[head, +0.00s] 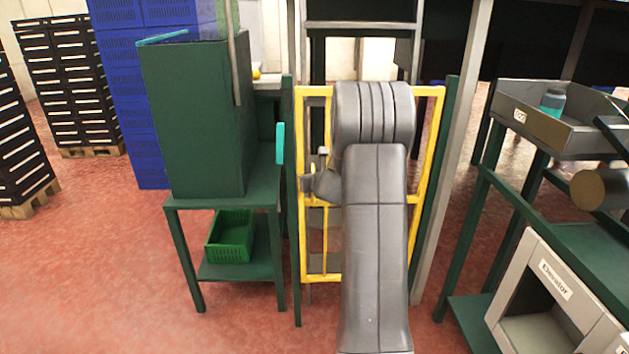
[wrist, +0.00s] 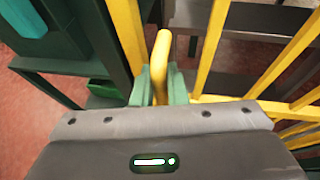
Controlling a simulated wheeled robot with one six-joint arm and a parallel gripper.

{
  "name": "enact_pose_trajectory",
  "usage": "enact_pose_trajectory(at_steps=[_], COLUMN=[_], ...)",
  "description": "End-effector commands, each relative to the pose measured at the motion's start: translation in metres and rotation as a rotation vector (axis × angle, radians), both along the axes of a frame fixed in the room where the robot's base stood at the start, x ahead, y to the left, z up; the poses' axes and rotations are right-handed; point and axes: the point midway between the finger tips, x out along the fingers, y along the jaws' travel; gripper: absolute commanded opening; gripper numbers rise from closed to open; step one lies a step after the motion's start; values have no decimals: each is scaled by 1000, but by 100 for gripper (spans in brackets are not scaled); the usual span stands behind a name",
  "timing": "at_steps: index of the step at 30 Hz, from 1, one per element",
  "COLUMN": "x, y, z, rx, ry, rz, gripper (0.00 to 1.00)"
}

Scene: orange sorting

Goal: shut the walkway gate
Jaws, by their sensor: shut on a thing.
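The walkway gate (head: 435,130) is a yellow barred frame in the middle of the head view. It spans most of the space between two dark green posts, and my arm hides much of it. I cannot tell whether it is fully shut or latched. In the wrist view, the gate's yellow bars (wrist: 212,48) run right of the handle. The upright yellow handle (wrist: 161,50) stands between the green fingers of my gripper (wrist: 159,86), which is shut on it. In the head view my gripper is at the gate's left side, its fingers mostly hidden.
A green table (head: 262,190) with a tall dark green box (head: 195,120) stands left of the gate. A green crate (head: 231,236) sits on its lower shelf. At right is a green bench (head: 530,190) with a grey tray (head: 550,130). Red floor (head: 110,260) is clear at left.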

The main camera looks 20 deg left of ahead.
Motion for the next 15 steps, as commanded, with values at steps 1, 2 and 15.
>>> enact_pose_trajectory(at_steps=[1,2,15], x=[2,2,2], y=[4,4,2], z=[5,5,5], rx=[6,6,5], ry=[-10,-10,-9], rz=[6,6,4], gripper=[0,0,34])
